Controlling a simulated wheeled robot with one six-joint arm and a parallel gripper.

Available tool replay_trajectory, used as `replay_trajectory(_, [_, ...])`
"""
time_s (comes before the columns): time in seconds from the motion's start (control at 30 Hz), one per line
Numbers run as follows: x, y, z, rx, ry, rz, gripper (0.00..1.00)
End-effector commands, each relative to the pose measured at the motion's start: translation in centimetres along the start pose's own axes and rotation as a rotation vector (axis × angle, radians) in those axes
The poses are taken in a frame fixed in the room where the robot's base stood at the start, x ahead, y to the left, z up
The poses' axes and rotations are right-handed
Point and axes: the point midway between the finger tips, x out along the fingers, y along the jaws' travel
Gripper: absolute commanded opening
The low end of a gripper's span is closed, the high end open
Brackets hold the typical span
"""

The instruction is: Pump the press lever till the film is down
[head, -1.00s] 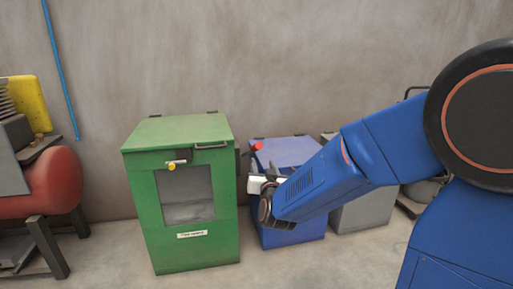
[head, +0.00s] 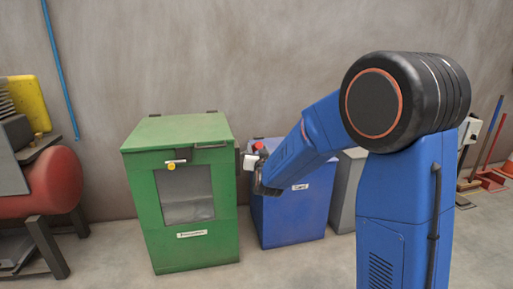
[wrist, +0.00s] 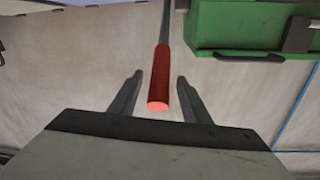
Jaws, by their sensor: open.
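The lever's red handle (wrist: 161,78) is on a thin grey rod in the wrist view, its end facing the camera. My gripper (wrist: 159,88) is open, with one finger on each side of the handle and a gap on both sides. In the head view a red tip (head: 258,146) shows just above my gripper (head: 252,164). The green cabinet (head: 150,215) has a window (head: 187,190) with a pale mass low behind it, perhaps the film. The lever's base is hidden.
A blue labelled cabinet (head: 290,220) stands right of the green one, partly behind my arm. A grey cabinet (head: 345,195) is beyond it. A red tank (head: 55,180) stands at the left. Brooms lean at the far right. The floor in front is clear.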

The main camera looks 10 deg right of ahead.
Motion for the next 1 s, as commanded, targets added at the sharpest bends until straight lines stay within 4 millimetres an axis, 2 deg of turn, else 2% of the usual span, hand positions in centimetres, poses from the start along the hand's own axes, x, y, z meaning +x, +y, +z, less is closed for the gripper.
replay_trajectory(0.1, [1.6, 0.0, 0.0, -0.001, 0.001, 0.001, 0.43])
replay_trajectory(0.23, [2.6, 0.0, 0.0, -0.001, 0.001, 0.000, 0.43])
replay_trajectory(0.6, [3.1, 0.0, 0.0, 0.000, 0.000, 0.000, 0.43])
replay_trajectory(0.63, [3.1, 0.0, 0.0, 0.000, 0.000, 0.000, 0.41])
replay_trajectory(0.8, [3.1, 0.0, 0.0, 0.000, 0.000, 0.000, 0.00])
replay_trajectory(1.0, [3.1, 0.1, -0.1, 0.000, -0.002, 0.001, 0.00])
